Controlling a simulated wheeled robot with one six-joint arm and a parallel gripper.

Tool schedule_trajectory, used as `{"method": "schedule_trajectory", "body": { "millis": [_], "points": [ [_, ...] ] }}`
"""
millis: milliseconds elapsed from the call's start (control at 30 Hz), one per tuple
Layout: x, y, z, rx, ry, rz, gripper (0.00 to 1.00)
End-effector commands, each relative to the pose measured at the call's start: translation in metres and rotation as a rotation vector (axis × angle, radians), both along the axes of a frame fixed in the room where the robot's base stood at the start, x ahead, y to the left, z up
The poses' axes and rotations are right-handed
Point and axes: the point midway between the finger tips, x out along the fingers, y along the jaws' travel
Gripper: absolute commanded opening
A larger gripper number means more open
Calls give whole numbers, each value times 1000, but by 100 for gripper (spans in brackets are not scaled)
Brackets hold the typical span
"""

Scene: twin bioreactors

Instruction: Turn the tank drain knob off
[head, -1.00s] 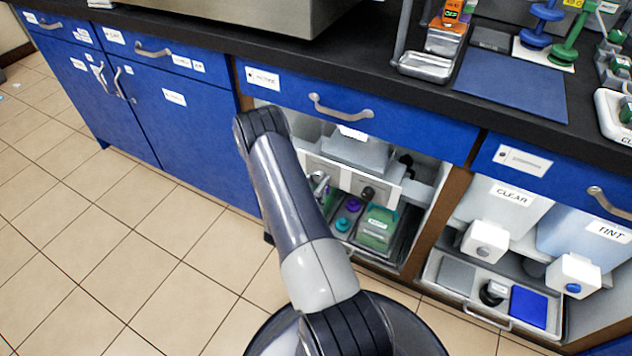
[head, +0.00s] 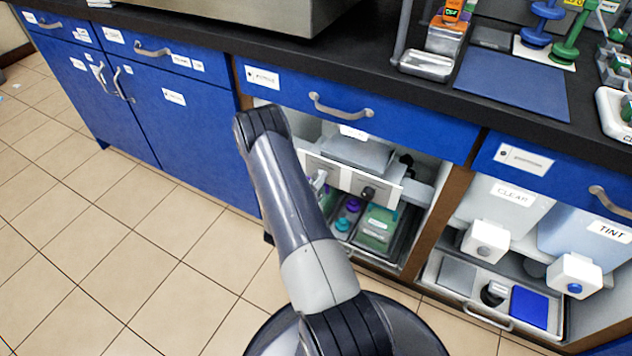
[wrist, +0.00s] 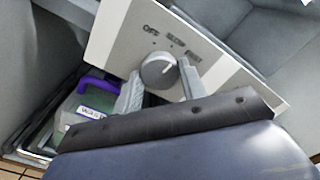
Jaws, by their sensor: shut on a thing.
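The grey round knob (wrist: 158,71) sits on a pale panel (wrist: 118,35) marked OFF, SLOW and FAST in the wrist view. Its white pointer line points up and to the right, nearest FAST and away from OFF. My gripper (wrist: 158,88) is shut on the knob, one finger on its left side and one on its right. There the held knob is hidden by my gripper.
A purple-handled container (wrist: 92,100) and a green container (head: 377,228) stand below in a tray. A blue drawer (head: 400,122) is above. A brown divider (head: 440,220) bounds the bay. Open tiled floor lies left.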

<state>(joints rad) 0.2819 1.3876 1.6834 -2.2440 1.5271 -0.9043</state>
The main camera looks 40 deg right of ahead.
Motion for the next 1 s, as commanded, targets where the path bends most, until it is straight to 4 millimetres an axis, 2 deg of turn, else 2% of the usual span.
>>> {"method": "schedule_trajectory", "body": {
  "millis": [600, 1000],
  "points": [
    [-1, 0, 0, -219, 536, 0, 16],
    [-1, 0, 0, -322, 783, 0, 16]
  ]
}}
